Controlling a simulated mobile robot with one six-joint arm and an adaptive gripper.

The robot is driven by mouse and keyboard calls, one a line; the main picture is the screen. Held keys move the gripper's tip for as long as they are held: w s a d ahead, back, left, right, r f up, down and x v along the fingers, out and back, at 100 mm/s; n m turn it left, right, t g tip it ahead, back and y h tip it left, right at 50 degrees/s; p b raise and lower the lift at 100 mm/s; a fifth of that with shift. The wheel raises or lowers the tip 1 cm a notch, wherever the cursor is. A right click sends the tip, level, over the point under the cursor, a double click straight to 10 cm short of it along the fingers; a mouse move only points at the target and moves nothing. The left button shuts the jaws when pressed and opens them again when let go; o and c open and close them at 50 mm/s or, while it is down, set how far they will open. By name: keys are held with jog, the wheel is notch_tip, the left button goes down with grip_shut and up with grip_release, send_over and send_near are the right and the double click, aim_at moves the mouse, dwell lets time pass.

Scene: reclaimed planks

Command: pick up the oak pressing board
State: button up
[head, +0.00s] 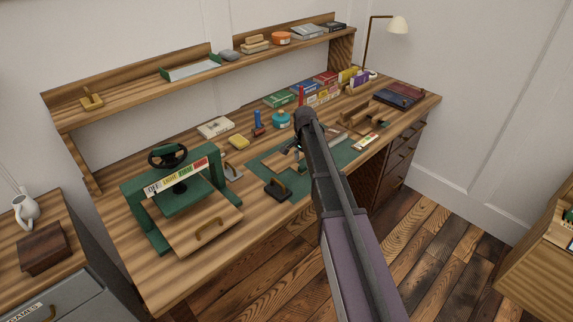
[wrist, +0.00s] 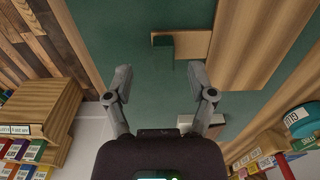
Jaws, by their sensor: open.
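A broad flat wooden board, which looks like the oak pressing board (wrist: 251,45), shows in the upper right of the wrist view over the green mat. A small tan piece (wrist: 190,45) with a darker end sits against its left edge; I cannot tell if the two are joined. My gripper (wrist: 160,75) is open and empty, its fingers spread apart. The tan piece's dark end lies ahead of the gap between them. In the head view my gripper (head: 292,147) is low over the mat, and my arm hides much of what lies there.
The green mat (head: 258,166) covers the middle of the desk. A green press (head: 157,220) stands at left. A dark tool with a brass handle (head: 278,189) sits at the mat's front. A turquoise glue jar (wrist: 300,119), books (wrist: 20,150) and wooden pieces (head: 362,117) are around.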

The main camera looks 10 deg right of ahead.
aim_at(302, 167)
jog(key=shift+a+f+b, duration=0.15)
jog(key=shift+f+b, duration=1.4)
jog(key=shift+f, duration=0.3)
grip_shut()
